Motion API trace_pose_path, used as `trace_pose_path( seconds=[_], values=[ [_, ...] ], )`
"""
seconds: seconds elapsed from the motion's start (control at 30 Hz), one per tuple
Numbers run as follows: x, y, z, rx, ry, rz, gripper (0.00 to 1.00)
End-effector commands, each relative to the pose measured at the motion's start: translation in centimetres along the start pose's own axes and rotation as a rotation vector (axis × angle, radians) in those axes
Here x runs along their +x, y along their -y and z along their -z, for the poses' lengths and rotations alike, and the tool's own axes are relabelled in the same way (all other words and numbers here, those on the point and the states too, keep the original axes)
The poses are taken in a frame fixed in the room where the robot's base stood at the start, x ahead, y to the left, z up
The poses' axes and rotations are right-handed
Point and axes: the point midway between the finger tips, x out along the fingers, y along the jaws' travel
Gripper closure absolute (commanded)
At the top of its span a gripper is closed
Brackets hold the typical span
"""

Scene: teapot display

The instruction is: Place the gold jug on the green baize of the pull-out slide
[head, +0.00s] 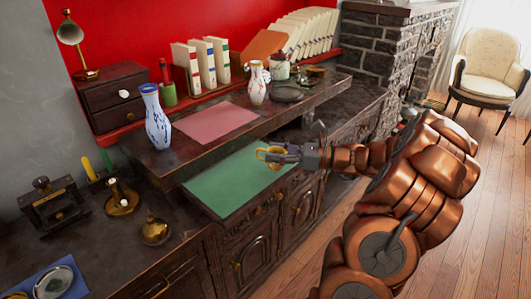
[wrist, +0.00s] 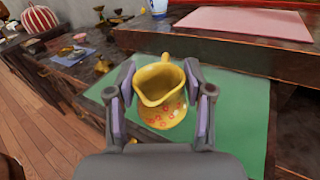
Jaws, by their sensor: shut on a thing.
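The gold jug (wrist: 160,95) has a yellow-gold body with small red marks and an open mouth. In the wrist view it sits between the two fingers of my gripper (wrist: 160,98), which is shut on it. In the head view the jug (head: 270,156) shows small at the tip of my gripper (head: 280,156). The green baize (head: 222,182) lies on the pull-out slide below the upper shelf, and it also shows behind and below the jug in the wrist view (wrist: 235,120). I cannot tell whether the jug's base touches the baize.
The upper shelf overhangs the back of the slide and carries a pink mat (head: 210,122), a blue-patterned vase (head: 155,118) and a small patterned vase (head: 257,82). A brass bell-shaped object (head: 155,231) stands on the lower top at left. Much of the baize is clear.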

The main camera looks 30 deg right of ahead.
Motion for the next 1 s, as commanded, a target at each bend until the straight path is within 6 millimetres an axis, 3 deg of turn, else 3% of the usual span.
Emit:
trace_pose_path(
  seconds=[0.1, 0.33, 0.53, 0.8, 1.0],
  values=[
    [1.5, 2.2, 0.2, -0.002, -0.003, -0.002, 0.91],
    [3.3, 5.1, 0.2, -0.002, -0.002, 0.001, 0.91],
    [3.6, 5.6, 0.7, 0.0, 0.0, 0.001, 0.91],
    [3.6, 5.7, 3.5, -0.002, 0.0, 0.0, 0.91],
    [3.6, 5.7, 3.6, -0.003, 0.001, -0.001, 0.91]
  ],
)
